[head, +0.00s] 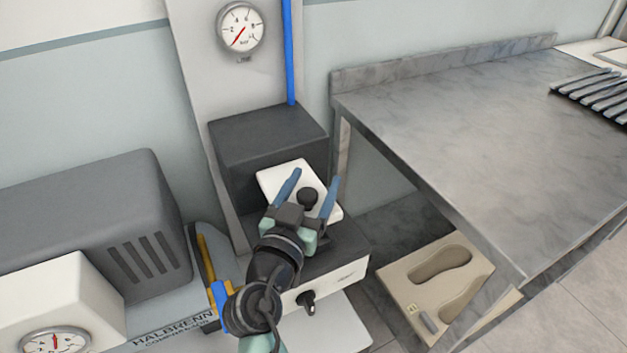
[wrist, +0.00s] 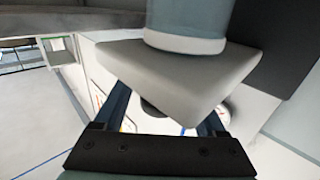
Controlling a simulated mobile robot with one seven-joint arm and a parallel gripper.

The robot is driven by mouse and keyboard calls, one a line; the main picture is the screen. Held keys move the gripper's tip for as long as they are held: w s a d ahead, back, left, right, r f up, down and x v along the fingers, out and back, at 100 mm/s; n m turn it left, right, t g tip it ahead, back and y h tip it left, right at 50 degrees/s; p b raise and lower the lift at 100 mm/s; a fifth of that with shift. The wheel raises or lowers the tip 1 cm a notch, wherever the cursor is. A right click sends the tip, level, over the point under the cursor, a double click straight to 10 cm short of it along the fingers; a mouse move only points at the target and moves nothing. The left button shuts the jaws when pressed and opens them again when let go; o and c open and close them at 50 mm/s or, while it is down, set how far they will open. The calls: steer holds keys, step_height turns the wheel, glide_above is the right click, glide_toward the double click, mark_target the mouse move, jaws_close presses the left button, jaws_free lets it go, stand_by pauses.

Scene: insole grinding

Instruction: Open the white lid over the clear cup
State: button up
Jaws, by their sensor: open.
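The white lid (head: 274,178) is a flat square plate with a round black knob (head: 307,197) on top, in front of the dark grey machine block. In the wrist view the lid (wrist: 180,75) fills the upper middle, and its knob (wrist: 152,109) shows partly below it. A pale blue-grey cylinder (wrist: 187,25), seemingly the cup, meets the lid's other face there; the cup is hidden in the head view. My gripper (head: 317,178) is open, its blue fingers on either side of the knob. I cannot tell whether they touch it.
The dark grey block (head: 268,138) stands close behind the lid, with a blue pipe (head: 290,55) above it. A dark grey machine (head: 110,220) is at left. A steel table (head: 480,120) is at right, with a beige insole board (head: 435,285) beneath its edge.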

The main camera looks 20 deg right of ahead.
steer(key=shift+w+d, duration=0.1)
steer(key=shift+d, duration=0.05)
steer(key=shift+c, duration=0.3)
jaws_close()
stand_by(1.1)
